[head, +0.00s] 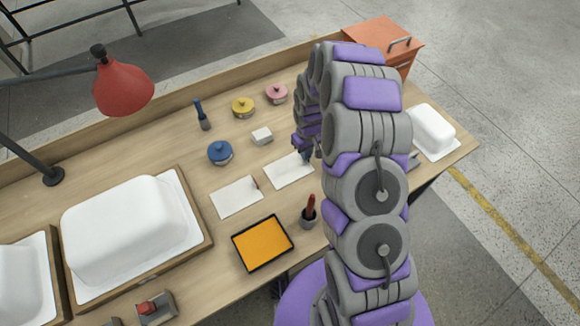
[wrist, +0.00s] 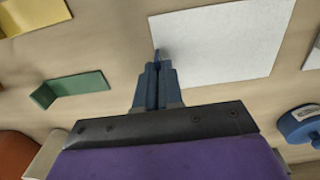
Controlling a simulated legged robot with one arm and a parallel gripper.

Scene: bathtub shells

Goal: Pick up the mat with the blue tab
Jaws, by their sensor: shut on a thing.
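The mat with the blue tab is a thin white sheet (head: 287,171) at the middle of the bench in the head view. In the wrist view the white mat (wrist: 228,42) fills the upper right. Its small blue tab (wrist: 157,54) stands at the mat's left edge, between my fingertips. My gripper (wrist: 158,68) is shut on the tab; in the head view my gripper (head: 306,154) is at the mat's right side, partly hidden by my arm. The mat looks flat; I cannot tell whether it touches the bench.
A second white mat (head: 236,197) with a red tab lies just left. A blue lidded pot (head: 220,152), a white block (head: 262,136) and an orange tray (head: 262,243) are around. A dark cup (head: 308,217) with a red handle stands in front. White tub shells (head: 130,228) are at left.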

